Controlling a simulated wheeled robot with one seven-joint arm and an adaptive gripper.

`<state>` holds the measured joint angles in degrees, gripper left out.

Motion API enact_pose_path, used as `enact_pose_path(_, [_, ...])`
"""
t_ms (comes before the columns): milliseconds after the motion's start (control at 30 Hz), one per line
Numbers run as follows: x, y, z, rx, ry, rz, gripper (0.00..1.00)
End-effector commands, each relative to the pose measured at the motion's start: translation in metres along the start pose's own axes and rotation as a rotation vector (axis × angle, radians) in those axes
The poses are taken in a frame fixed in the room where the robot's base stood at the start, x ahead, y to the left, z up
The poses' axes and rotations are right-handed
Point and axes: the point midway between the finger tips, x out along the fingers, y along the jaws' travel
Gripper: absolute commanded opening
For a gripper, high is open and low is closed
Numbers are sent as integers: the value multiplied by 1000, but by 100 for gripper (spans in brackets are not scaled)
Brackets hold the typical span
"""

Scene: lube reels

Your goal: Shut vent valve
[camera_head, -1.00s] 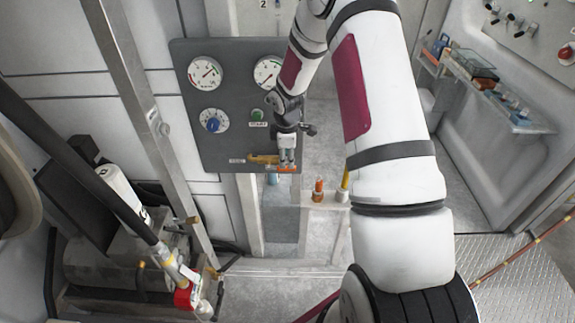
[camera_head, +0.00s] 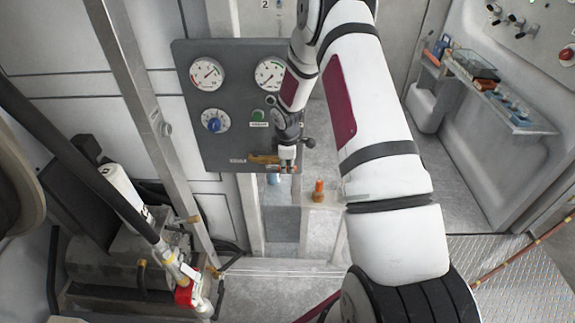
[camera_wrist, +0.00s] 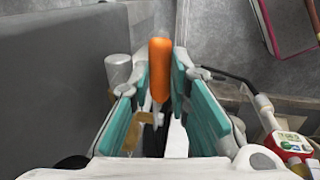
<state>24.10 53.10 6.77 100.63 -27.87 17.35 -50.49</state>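The vent valve (camera_head: 264,159) is a small brass fitting at the bottom right of the dark gauge panel, with a label to its left. Its orange handle (camera_wrist: 160,66) stands upright in the wrist view, between the teal finger pads near their tips. My gripper (camera_head: 287,165) is in front of the panel's lower right corner and hides part of the valve. In the wrist view my gripper (camera_wrist: 160,88) looks open, with its fingers on either side of the handle. Whether a pad touches the handle I cannot tell. Brass parts (camera_wrist: 126,130) show beside the left finger.
The panel (camera_head: 235,105) carries two gauges, a blue knob (camera_head: 214,124) and a green button (camera_head: 258,115). An orange-topped bottle (camera_head: 319,190) stands on a ledge to the right. A metal post (camera_head: 150,110) and a hose with a red-marked nozzle (camera_head: 187,293) are at left.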

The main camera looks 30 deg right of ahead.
Motion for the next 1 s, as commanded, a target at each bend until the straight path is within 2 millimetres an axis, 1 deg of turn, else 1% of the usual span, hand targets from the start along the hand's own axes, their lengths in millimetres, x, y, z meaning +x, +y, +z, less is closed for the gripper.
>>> enact_pose_path(267, [-1,1,-1,-4,-14,1,0])
enact_pose_path(467, [-4,2,-5,-22,-81,2,0])
enact_pose_path(667, [-11,5,-11,-50,-214,4,0])
enact_pose_path(1000, [-25,8,-25,-109,-523,5,0])
